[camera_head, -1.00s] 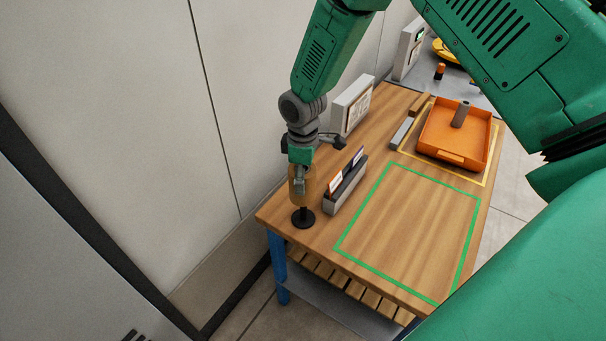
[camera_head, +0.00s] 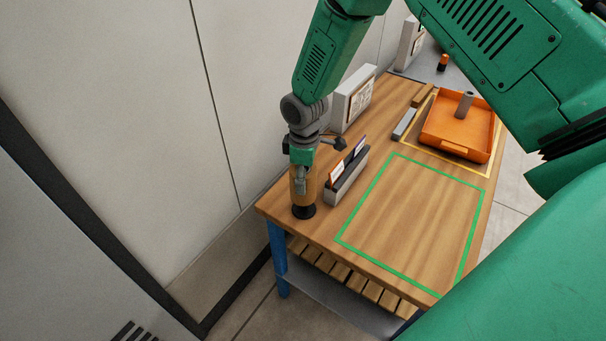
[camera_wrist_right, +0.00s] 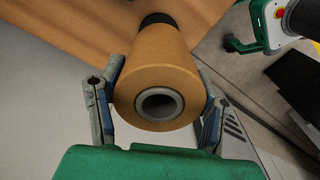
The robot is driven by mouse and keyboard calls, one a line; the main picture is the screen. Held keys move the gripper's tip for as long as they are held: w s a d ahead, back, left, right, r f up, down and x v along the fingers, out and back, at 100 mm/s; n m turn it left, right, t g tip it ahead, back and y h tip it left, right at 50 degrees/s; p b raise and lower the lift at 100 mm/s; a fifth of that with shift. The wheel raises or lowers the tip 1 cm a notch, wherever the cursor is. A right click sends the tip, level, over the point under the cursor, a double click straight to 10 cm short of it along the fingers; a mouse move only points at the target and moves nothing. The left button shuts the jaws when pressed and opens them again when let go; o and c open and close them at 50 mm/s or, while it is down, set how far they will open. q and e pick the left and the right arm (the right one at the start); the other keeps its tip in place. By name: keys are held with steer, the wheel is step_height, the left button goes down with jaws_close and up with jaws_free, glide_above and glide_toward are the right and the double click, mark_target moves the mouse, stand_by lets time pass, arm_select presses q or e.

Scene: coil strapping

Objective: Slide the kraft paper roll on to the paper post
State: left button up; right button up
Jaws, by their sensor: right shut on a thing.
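The kraft paper roll (camera_head: 304,191) is brown and upright at the table's near left corner. In the right wrist view the roll (camera_wrist_right: 158,62) shows its end with a grey hollow core. My right gripper (camera_head: 301,180) is shut on the roll, with one finger on each side of it in the wrist view (camera_wrist_right: 158,105). The paper post's black round base (camera_head: 303,211) shows just under the roll. The rod of the post is hidden in the head view, so the roll appears to be around it, close above the base. My left gripper is not in view.
A grey holder with upright cards (camera_head: 346,178) stands close right of the roll. A green outlined area (camera_head: 415,220) on the table is empty. An orange tray (camera_head: 456,144) with a grey cylinder (camera_head: 464,105) lies farther back. A wall (camera_head: 226,100) runs along the left.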

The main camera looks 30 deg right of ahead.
steer(key=shift+d+f+b, duration=0.2)
steer(key=shift+f+b, duration=0.15)
steer(key=shift+f, duration=0.4)
steer(key=shift+a+r, duration=0.1)
steer(key=shift+p, duration=0.35)
stand_by(0.4)
stand_by(0.3)
steer(key=shift+f+b, duration=1.25)
steer(key=shift+f, duration=0.8)
steer(key=o, duration=1.8)
steer(key=shift+r, duration=0.1)
